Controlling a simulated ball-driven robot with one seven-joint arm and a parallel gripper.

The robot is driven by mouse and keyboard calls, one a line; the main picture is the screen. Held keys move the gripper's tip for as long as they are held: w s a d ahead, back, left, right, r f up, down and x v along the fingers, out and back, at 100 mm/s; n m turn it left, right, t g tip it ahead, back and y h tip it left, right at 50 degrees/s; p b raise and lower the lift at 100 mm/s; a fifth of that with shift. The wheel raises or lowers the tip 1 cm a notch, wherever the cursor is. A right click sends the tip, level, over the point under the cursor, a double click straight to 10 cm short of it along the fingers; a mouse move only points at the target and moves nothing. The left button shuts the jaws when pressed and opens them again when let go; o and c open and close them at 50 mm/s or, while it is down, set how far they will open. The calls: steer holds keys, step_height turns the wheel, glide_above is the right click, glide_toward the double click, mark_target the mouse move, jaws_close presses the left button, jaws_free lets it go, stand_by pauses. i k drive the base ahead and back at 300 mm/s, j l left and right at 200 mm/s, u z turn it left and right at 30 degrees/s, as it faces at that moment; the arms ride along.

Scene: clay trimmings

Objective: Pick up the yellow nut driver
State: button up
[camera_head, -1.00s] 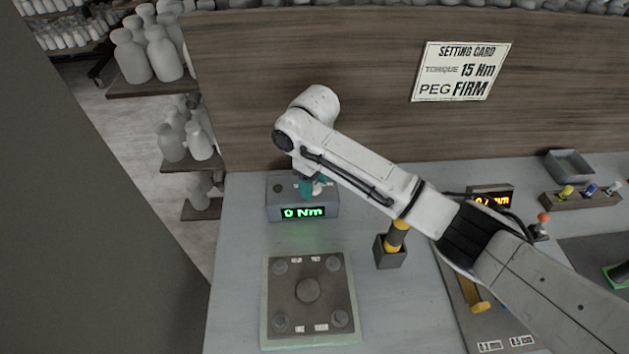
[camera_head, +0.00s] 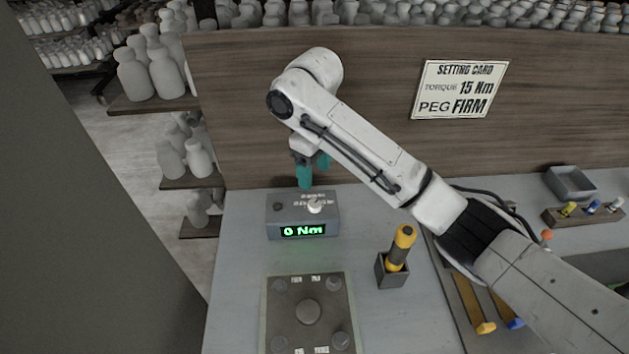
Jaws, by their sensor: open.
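The yellow nut driver (camera_head: 404,241) has a yellow and black handle and stands, slightly tilted, in a small dark square holder (camera_head: 391,272) on the grey bench. My gripper (camera_head: 308,181), with teal fingers, is open above and behind the grey torque box (camera_head: 277,217), whose green display reads 0 Nm. The gripper is up and to the left of the driver, apart from it. My arm hides part of the gripper. Another yellow-ended tool (camera_head: 484,327) lies in a tray at the lower right, beside a blue-ended one (camera_head: 515,323).
A dark plate with round knobs (camera_head: 308,312) lies front left of the holder. A setting card (camera_head: 459,89) on the back panel reads 15 Nm, peg FIRM. A grey bin (camera_head: 571,183) and a peg rack (camera_head: 583,213) stand at right. Bench between box and holder is clear.

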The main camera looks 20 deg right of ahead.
mark_target(406, 234)
steer(key=k, duration=0.95)
